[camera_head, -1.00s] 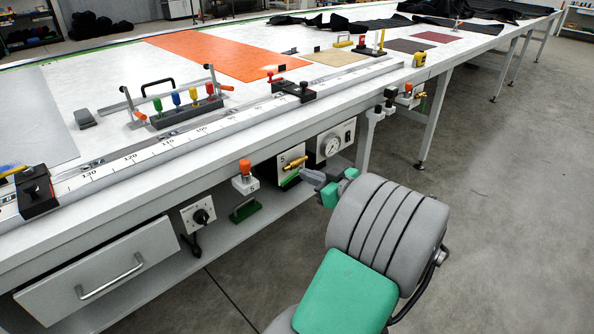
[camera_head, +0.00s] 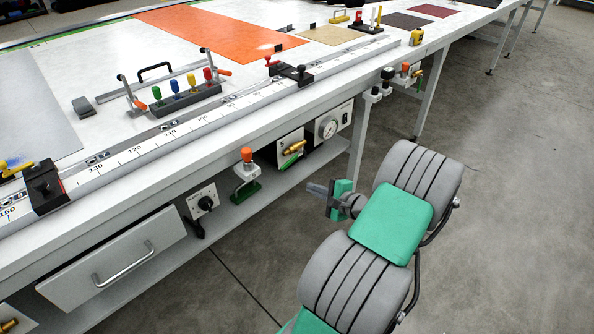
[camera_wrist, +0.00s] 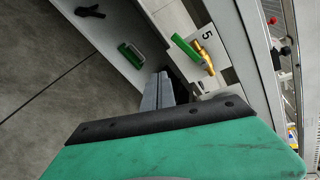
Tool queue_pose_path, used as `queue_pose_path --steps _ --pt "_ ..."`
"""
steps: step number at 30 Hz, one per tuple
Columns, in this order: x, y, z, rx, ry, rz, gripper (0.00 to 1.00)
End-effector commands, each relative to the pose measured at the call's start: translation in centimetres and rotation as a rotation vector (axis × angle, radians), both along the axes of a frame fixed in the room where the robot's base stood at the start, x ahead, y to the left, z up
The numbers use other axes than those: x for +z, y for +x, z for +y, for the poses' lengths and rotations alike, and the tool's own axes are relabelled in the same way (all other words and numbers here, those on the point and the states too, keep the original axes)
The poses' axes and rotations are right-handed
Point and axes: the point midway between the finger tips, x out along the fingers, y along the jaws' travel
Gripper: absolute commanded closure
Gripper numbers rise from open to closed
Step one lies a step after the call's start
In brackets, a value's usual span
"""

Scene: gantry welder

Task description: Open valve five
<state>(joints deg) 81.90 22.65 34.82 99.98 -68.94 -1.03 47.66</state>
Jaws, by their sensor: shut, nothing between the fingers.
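Valve five is a brass valve (camera_head: 293,147) on a white panel (camera_head: 284,158) under the table edge. In the wrist view the brass body (camera_wrist: 206,58) sits beside a printed 5, with a green lever (camera_wrist: 184,47) at its side. The lever appears to slant across the panel near the brass body. I cannot tell from this whether the valve is open. My gripper (camera_head: 313,188) is shut and empty, in front of and below the panel, apart from the valve. In the wrist view its fingertips (camera_wrist: 160,76) are below and left of the lever.
A pressure gauge (camera_head: 328,128) is right of the valve. A table leg (camera_head: 359,150) stands right of my gripper. Open floor lies to the right.

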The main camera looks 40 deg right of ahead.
Motion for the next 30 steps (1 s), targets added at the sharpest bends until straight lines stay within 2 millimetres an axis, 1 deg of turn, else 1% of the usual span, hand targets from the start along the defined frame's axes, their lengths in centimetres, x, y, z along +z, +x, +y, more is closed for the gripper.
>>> queue_pose_path --steps 1,3,6,9,13,17,28,29,30 --pt "0.0 0.0 -0.2 -0.062 0.158 -0.004 1.0" --pt "0.0 0.0 -0.5 -0.155 0.396 -0.013 1.0" --pt "0.0 0.0 -0.7 -0.254 0.664 -0.028 1.0" --pt "0.0 0.0 -0.7 -0.307 0.818 -0.034 1.0" --pt "-0.2 0.4 -0.8 -0.324 0.873 -0.035 1.0" --pt "-0.9 2.2 -0.7 -0.322 0.871 -0.033 1.0" --pt "-3.5 9.8 -1.1 -0.32 0.869 -0.034 1.0" --pt "-2.2 9.6 -1.1 -0.322 0.866 -0.038 1.0" --pt "-1.3 9.5 -1.0 -0.324 0.866 -0.038 1.0"
